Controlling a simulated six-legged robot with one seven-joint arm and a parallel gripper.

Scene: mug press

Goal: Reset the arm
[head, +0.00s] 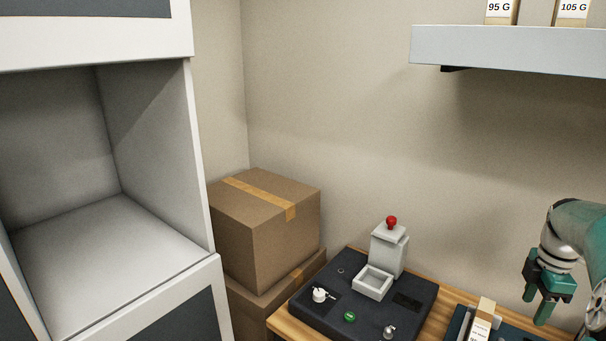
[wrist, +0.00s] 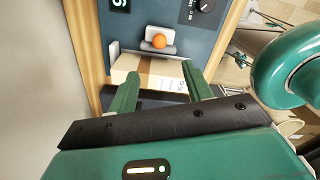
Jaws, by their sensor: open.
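My gripper (head: 537,306) is at the right of the head view, on the teal arm, with its fingers pointing down and apart. In the wrist view my gripper (wrist: 165,98) shows two green fingers spread open. A cardboard-coloured box with a white label (wrist: 160,73) lies beyond and partly between the fingertips in that view. I cannot tell how far the fingers are from it. No object is seen held between the fingers.
A dark panel (head: 330,310) with a grey press (head: 388,250) topped by a red knob stands on the wooden table (head: 285,325). Cardboard boxes (head: 265,230) are stacked left of it. A shelf (head: 510,50) is above right. An open white cabinet (head: 110,240) is at left.

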